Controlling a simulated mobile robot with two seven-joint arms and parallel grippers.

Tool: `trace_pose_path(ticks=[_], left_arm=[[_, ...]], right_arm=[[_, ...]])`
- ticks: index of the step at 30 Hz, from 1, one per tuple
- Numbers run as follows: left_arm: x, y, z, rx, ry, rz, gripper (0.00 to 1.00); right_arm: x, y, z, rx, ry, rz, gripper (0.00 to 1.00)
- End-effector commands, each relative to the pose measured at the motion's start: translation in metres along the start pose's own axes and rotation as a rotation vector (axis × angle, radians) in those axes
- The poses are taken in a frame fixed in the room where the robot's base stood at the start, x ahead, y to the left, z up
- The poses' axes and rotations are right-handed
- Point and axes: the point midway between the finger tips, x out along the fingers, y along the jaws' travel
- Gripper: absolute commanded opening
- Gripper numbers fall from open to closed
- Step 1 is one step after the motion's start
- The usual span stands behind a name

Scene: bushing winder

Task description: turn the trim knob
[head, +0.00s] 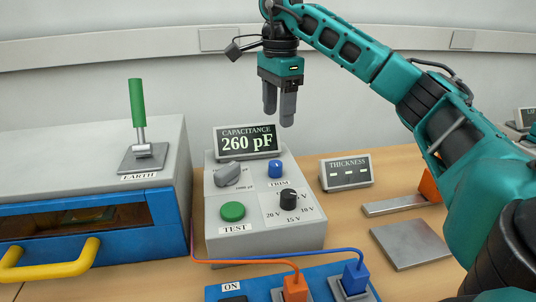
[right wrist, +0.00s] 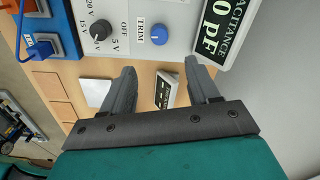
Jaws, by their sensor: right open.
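The blue trim knob (head: 275,168) sits above the TRIM label on the sloped top of the grey meter box (head: 265,240). It also shows in the right wrist view (right wrist: 159,34), beyond and between my fingertips. My right gripper (head: 279,112) is open and empty, pointing down above and behind the box, apart from the knob. In the right wrist view my right gripper (right wrist: 158,82) shows both fingers spread, with nothing between them. The capacitance display (head: 246,139) reads 260 pF. My left gripper is not in view.
Near the trim knob are a grey selector knob (head: 228,175), a black voltage knob (head: 289,200) and a green TEST button (head: 233,211). A thickness display (head: 346,172) stands to the right. At left is a cabinet with a green EARTH lever (head: 138,110). Orange and blue plugs are in front.

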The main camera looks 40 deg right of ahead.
Motion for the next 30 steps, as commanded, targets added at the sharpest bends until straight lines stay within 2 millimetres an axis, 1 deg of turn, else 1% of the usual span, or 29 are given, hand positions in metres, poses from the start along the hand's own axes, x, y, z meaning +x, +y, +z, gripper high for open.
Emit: trace_pose_path(ticks=[1,7,9,11,16,18,22,30], left_arm=[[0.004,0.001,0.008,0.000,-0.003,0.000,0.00],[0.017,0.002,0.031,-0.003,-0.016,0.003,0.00],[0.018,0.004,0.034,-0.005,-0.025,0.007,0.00],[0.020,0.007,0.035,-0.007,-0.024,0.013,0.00],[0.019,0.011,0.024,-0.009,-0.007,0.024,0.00],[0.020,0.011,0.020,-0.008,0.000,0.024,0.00],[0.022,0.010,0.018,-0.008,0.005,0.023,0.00],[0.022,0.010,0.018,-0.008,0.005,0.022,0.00]], right_arm=[[0.012,0.000,0.001,-0.001,0.001,0.003,0.60],[0.055,0.001,0.002,-0.003,-0.003,0.005,0.60],[0.068,0.001,0.001,-0.002,-0.001,0.005,0.60],[0.080,0.001,0.001,-0.003,-0.002,0.005,0.60],[0.104,0.001,0.002,-0.002,-0.002,0.003,0.60],[0.112,0.001,0.002,-0.002,-0.003,0.002,0.60],[0.120,0.001,0.002,-0.002,-0.003,0.001,0.60],[0.122,0.000,0.002,-0.002,-0.003,0.000,0.60]])
